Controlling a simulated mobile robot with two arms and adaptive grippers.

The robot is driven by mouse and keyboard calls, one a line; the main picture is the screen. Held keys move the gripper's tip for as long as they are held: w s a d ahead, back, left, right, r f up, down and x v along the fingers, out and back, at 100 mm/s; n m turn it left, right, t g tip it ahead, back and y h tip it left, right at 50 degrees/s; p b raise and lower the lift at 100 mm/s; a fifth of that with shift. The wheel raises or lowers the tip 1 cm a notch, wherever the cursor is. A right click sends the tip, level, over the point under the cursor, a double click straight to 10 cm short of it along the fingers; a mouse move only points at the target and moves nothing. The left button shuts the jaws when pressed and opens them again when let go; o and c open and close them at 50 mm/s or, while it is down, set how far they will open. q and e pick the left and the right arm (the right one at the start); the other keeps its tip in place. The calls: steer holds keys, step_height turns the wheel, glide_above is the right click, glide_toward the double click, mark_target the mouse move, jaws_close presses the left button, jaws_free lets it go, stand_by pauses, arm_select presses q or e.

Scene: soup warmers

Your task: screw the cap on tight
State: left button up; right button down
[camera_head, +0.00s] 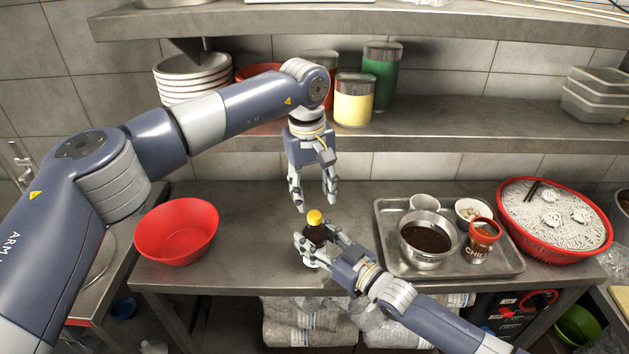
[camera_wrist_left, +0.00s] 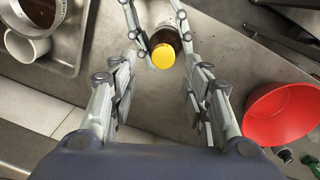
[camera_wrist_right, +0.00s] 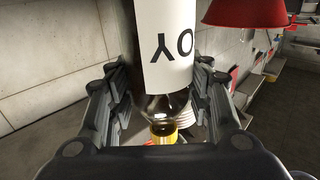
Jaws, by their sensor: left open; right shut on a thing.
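A dark soy sauce bottle (camera_head: 314,233) with a white label is upright near the counter's front edge. A yellow cap (camera_head: 314,217) sits on its neck; I cannot tell how tight it is. My right gripper (camera_head: 314,240) is shut around the bottle body; the right wrist view shows the label (camera_wrist_right: 167,45) between its fingers and the cap (camera_wrist_right: 163,130) beyond the neck. My left gripper (camera_head: 314,203) is open, pointing down just above the cap. In the left wrist view the cap (camera_wrist_left: 163,56) lies between its spread fingers, apart from both.
A red bowl (camera_head: 177,231) stands left on the counter. Right of the bottle is a metal tray (camera_head: 391,222) with a pot (camera_head: 428,240), a chili jar (camera_head: 481,240) and small cups. A red noodle basket (camera_head: 515,237) is farther right. A shelf (camera_head: 430,128) with cans runs behind.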

arm_select(q)
steer(key=n, duration=0.7)
steer(key=shift+r, duration=0.2)
steer(key=n, duration=0.6)
steer(key=shift+r+n, duration=0.2)
steer(key=shift+n, duration=0.1)
steer(key=n, duration=0.7)
steer(key=shift+r, duration=0.15)
steer(key=n, duration=0.5)
steer(key=shift+r, duration=0.15)
steer(key=n, duration=0.3)
steer(key=shift+r, duration=0.1)
steer(key=n, duration=0.3)
steer(key=shift+d+r+n+y, duration=0.1)
steer(key=shift+n+y, duration=0.2)
steer(key=n, duration=0.5)
steer(key=shift+r, duration=0.15)
steer(key=n, duration=0.4)
steer(key=shift+r+n+g, duration=0.1)
steer(key=shift+n+g, duration=0.2)
steer(key=shift+n, duration=0.1)
steer(key=n, duration=0.3)
steer(key=shift+r+n, duration=0.1)
steer(key=shift+n, duration=0.3)
